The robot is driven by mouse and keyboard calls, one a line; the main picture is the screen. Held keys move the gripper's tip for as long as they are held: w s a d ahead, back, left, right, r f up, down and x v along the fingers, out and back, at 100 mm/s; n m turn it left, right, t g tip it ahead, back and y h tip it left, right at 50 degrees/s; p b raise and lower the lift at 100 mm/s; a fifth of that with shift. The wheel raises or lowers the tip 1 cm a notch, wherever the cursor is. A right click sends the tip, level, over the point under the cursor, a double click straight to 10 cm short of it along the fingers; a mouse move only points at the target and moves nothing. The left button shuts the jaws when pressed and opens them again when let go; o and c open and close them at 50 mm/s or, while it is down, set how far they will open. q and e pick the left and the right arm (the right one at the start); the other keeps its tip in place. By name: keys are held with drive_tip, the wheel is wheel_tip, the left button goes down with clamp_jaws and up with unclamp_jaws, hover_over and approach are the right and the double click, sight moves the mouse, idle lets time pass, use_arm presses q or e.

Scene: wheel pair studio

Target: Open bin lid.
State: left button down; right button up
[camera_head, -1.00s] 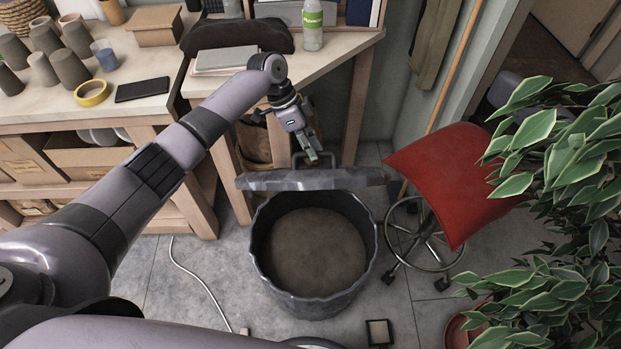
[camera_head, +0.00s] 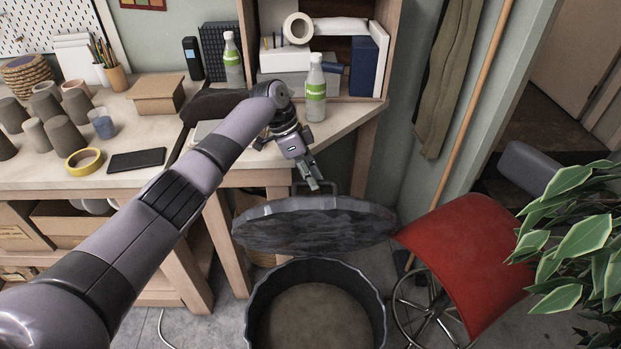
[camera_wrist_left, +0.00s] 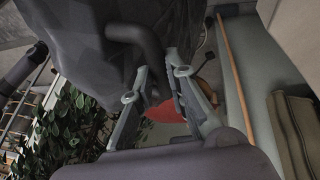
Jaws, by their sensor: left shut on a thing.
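The dark grey bin (camera_head: 258,318) stands on the floor with its round mouth uncovered. Its grey lid (camera_head: 315,228) is above and behind the mouth, tilted with its underside facing me, apart from the rim. My left gripper (camera_head: 314,186) is shut on the lid's handle (camera_head: 331,184) from behind and above. In the left wrist view, the dark bent handle (camera_wrist_left: 150,58) lies between the fingers of the gripper (camera_wrist_left: 163,84), and the lid (camera_wrist_left: 75,45) fills the upper left. My right gripper is not in view.
A wooden pole (camera_head: 470,95) leans at the back.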

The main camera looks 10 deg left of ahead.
use_arm(q)
drive_tip(key=shift+s+a+f, duration=0.15)
drive_tip(key=shift+s+f, duration=0.05)
drive_tip(key=shift+f, duration=0.45)
drive_tip(key=c, duration=1.9)
unclamp_jaws()
drive_tip(key=shift+w+f, duration=0.1)
drive_tip(key=shift+w, duration=0.05)
drive_tip(key=shift+o, duration=0.6)
drive_tip(key=shift+w+f, duration=0.1)
drive_tip(key=shift+w, duration=0.15)
drive_tip(key=shift+o, duration=0.6)
drive_tip(key=shift+w, duration=0.15)
drive_tip(key=shift+o, duration=0.5)
drive_tip(key=shift+s+r, duration=0.2)
drive_tip(key=shift+r, duration=0.15)
drive_tip(key=v, duration=1.1)
drive_tip(key=shift+r, duration=0.45)
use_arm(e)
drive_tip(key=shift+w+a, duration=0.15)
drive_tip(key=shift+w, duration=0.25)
